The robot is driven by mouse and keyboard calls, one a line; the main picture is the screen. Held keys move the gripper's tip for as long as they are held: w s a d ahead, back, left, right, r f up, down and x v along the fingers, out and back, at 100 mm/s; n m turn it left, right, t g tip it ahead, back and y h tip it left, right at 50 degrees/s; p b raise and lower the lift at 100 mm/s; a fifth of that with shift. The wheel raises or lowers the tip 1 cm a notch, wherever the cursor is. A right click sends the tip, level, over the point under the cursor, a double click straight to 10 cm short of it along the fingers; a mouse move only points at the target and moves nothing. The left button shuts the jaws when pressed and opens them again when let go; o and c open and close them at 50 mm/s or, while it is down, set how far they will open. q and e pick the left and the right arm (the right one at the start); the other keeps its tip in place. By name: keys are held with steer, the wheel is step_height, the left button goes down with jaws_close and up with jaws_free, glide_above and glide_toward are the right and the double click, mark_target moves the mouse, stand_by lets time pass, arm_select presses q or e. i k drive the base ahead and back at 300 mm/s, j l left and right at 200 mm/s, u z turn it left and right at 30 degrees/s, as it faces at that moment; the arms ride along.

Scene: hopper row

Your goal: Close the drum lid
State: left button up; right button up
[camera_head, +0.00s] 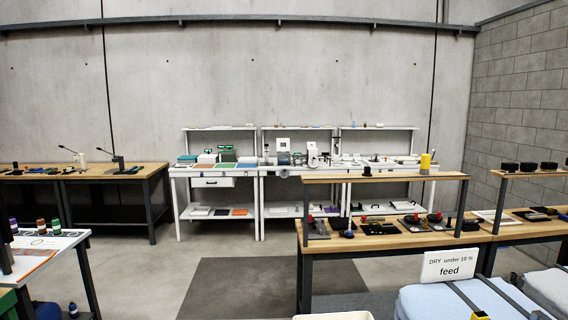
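No drum or drum lid can be made out for certain in the head view. The rim of a white container (333,316) just shows at the bottom edge, and the rest of it is cut off. Neither of my grippers shows in the view.
A wooden workbench (400,245) with tools stands at the right. White benches (300,170) line the back wall, and wooden benches (100,172) stand at the left. A white table (45,250) is near left. A dark mat (270,288) lies on open floor.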

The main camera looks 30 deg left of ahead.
mark_target(279, 148)
steer(key=u, duration=0.95)
steer(key=i+j+u, duration=0.15)
steer(key=j, duration=0.2)
steer(key=j+u, duration=0.15)
steer(key=j, duration=0.25)
steer(key=i+j+u, duration=0.3)
steer(key=j, duration=0.35)
steer(key=i+j, duration=0.2)
steer(key=i, duration=0.2)
steer(key=i+j+z, duration=0.15)
steer(key=i, duration=0.25)
steer(key=i+j, duration=0.25)
steer(key=i, duration=0.15)
steer(key=i+l+z, duration=0.1)
steer(key=i+z, duration=0.15)
steer(key=i, duration=0.9)
steer(key=i+j+z, duration=0.2)
steer(key=i, duration=0.95)
steer(key=i+z, duration=0.15)
steer(key=i, duration=0.5)
steer(key=i+z, duration=0.15)
steer(key=i, duration=0.45)
steer(key=i+j+z, duration=0.15)
steer(key=i, duration=0.5)
steer(key=i+j+z, duration=0.15)
steer(key=i, duration=0.45)
